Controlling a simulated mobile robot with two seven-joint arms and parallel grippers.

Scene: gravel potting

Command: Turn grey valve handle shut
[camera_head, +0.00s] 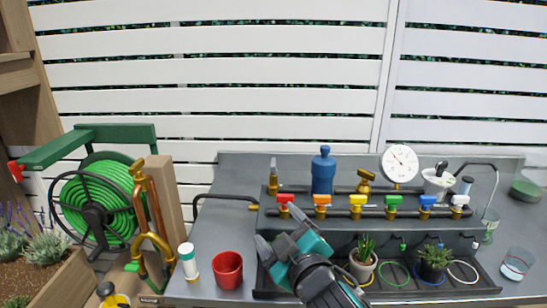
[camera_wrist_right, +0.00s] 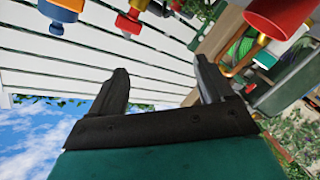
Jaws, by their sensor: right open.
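A row of coloured valve handles runs along the dark pipe on the grey bench. The rightmost handle (camera_head: 460,199) looks white to pale grey. It stands right of the blue handle (camera_head: 427,200). Which way it is turned is too small to tell. My right gripper (camera_head: 278,232) is open and empty, in front of the left end of the row, well left of the pale handle. In the right wrist view its two dark fingers (camera_wrist_right: 163,80) stand apart with nothing between them. My left gripper is not in view.
Red (camera_head: 285,199), orange (camera_head: 322,199), yellow (camera_head: 357,200) and green (camera_head: 393,201) handles line the pipe. A pressure gauge (camera_head: 400,163) and blue bottle (camera_head: 323,172) stand behind. Potted plants (camera_head: 363,266) stand in front. A red cup (camera_head: 227,270) stands left of my gripper.

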